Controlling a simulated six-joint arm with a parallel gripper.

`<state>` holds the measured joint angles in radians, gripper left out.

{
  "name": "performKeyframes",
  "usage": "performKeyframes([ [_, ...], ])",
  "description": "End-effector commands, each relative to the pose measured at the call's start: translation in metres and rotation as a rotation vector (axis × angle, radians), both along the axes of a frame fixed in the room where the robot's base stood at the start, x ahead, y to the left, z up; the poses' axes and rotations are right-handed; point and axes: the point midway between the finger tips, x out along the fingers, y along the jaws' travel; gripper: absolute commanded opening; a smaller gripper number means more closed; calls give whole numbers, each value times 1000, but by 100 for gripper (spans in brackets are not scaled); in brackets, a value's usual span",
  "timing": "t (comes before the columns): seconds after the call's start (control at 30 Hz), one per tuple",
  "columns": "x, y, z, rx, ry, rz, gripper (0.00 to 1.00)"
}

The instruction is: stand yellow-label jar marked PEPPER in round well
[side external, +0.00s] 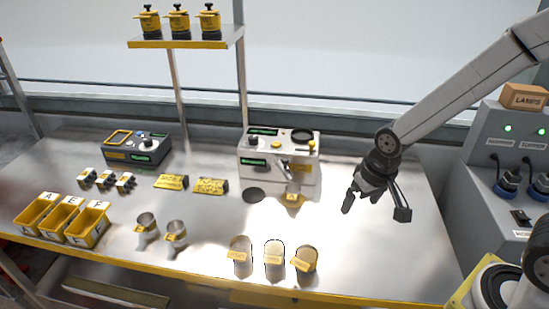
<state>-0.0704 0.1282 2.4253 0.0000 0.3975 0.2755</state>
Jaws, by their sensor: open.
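Three jars with yellow labels stand in a row near the front edge of the table: a left jar (240,247), a middle jar (274,250) and a right jar (306,257). Their lettering is too small to read, so I cannot tell which is marked PEPPER. A dark round spot (254,195) lies on the table in front of the white machine, and a dark ring (302,136) is on that machine's top; I cannot tell which is the round well. My gripper (359,198) is open and empty above the table, right of the machine and behind the jars.
The white seeder machine (250,172) has a small yellow-marked cup (292,197) at its front. Two metal cups (147,228), yellow bins (37,214), yellow packets (210,187) and a grey control box (140,148) occupy the left. The table right of the jars is clear.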

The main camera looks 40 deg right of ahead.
Motion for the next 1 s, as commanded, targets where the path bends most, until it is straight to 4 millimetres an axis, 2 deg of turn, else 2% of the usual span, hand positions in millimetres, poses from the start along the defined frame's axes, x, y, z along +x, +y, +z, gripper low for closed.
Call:
performKeyframes([
  [0.13,-22,-15,5,-33,-29,118,100],
  [0.3,-33,-22,6,-54,-42,189,100],
  [0.83,-34,-22,7,-56,-43,199,100],
  [1.0,-33,-22,13,-57,-46,199,100],
])
